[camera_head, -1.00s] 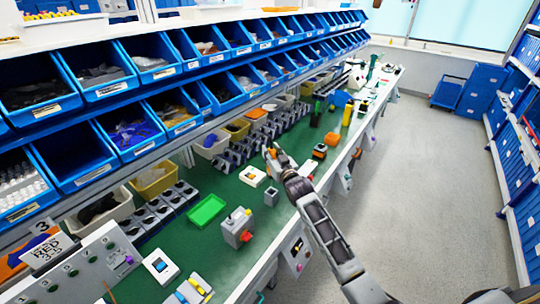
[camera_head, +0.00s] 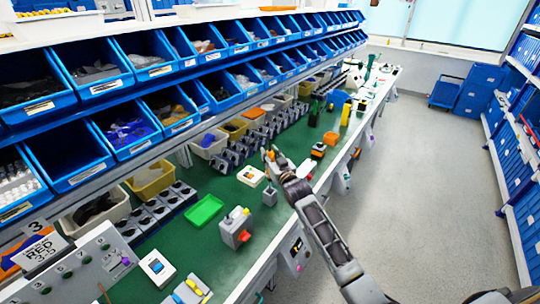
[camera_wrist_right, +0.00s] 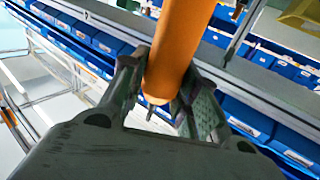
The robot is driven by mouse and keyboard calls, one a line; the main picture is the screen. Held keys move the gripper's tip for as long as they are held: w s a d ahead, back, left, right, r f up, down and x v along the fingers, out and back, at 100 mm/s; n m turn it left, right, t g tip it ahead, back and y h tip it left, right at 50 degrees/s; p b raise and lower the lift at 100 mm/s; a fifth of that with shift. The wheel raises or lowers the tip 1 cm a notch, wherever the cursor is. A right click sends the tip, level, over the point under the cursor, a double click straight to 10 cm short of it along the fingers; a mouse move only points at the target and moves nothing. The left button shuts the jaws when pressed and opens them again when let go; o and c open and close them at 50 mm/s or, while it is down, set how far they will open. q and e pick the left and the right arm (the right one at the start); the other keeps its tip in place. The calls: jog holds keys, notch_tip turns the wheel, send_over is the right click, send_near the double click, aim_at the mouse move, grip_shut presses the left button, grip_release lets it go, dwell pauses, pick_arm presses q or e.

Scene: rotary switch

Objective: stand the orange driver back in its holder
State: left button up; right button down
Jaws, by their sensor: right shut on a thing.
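My right gripper (camera_head: 273,157) is over the green bench and shut on the orange driver (camera_head: 268,155). In the right wrist view, the driver's thick orange handle (camera_wrist_right: 181,45) sits between the two fingers of the gripper (camera_wrist_right: 168,100). Its thin tip shows below the handle there. A small grey block (camera_head: 270,197), which looks like the holder, stands on the bench just below the gripper in the head view. A thin dark line shows above this block. I cannot tell whether the driver's shaft is in it. My left gripper is not in view.
A white box with an orange top (camera_head: 250,176) stands left of the grey block. A green tray (camera_head: 204,210) and a grey switch box (camera_head: 237,230) are nearer. Blue bins (camera_head: 70,155) line the shelves behind. Bare bench lies around the grey block.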

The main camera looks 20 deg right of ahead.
jog(key=shift+f+b, duration=2)
jog(key=shift+f, duration=0.8)
jog(key=shift+f+b, duration=0.65)
jog(key=shift+f, duration=0.5)
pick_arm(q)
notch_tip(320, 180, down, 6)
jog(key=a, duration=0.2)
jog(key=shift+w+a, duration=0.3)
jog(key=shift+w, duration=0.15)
pick_arm(e)
jog(key=shift+f, duration=0.15)
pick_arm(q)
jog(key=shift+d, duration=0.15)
pick_arm(e)
jog(key=shift+f, duration=0.45)
jog(key=c, duration=1)
grip_release()
jog(key=shift+f, duration=0.1)
